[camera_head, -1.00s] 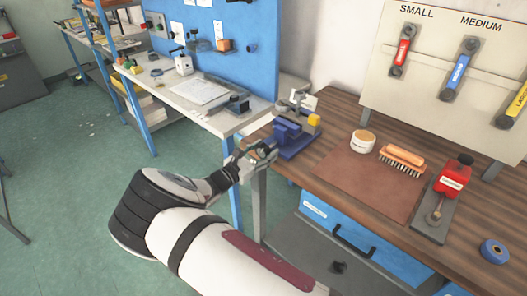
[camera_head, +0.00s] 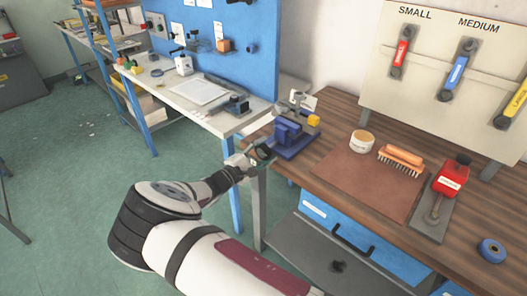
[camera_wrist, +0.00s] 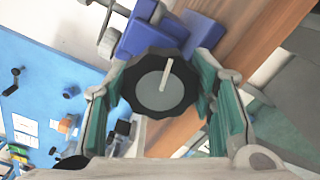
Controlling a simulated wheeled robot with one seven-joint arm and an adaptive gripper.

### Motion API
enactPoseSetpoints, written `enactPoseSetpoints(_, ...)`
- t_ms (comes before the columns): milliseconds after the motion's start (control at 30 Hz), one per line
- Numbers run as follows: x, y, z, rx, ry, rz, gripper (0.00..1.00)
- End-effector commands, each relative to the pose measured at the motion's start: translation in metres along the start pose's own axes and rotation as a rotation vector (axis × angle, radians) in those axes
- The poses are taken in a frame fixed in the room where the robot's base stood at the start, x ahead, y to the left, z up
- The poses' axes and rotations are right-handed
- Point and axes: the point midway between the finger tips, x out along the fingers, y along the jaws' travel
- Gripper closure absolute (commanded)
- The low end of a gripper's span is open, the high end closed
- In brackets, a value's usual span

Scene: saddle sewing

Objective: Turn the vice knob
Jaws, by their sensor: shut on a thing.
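The blue vice (camera_head: 293,136) sits at the left end of the wooden workbench. It also shows at the top of the wrist view (camera_wrist: 155,35). Its knob (camera_wrist: 160,82) is a dark scalloped disc with a grey centre and a pale line pointing up and slightly right. My gripper (camera_wrist: 162,90) is shut on the knob, with a green-lined finger on either side of it. In the head view my gripper (camera_head: 258,156) is at the vice's near left side, and the knob there is mostly hidden by the fingers.
On the workbench (camera_head: 330,105) are a round tin (camera_head: 362,141), a brush (camera_head: 401,158), a red tool (camera_head: 452,177) and a blue tape roll (camera_head: 492,250). A tool board (camera_head: 430,85) stands behind. A white side table (camera_head: 190,100) is to the left. The floor beside the bench is clear.

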Motion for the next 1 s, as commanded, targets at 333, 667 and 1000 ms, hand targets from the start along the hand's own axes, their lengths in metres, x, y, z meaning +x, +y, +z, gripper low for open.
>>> enactPoseSetpoints(333,-0.0010,-0.0011,-0.0002,0.332,0.002,-0.002,0.78)
enactPoseSetpoints(667,-0.0011,-0.0014,-0.0003,0.646,0.001,-0.003,0.78)
enactPoseSetpoints(1000,-0.0011,-0.0013,-0.0008,0.968,0.002,-0.001,0.77)
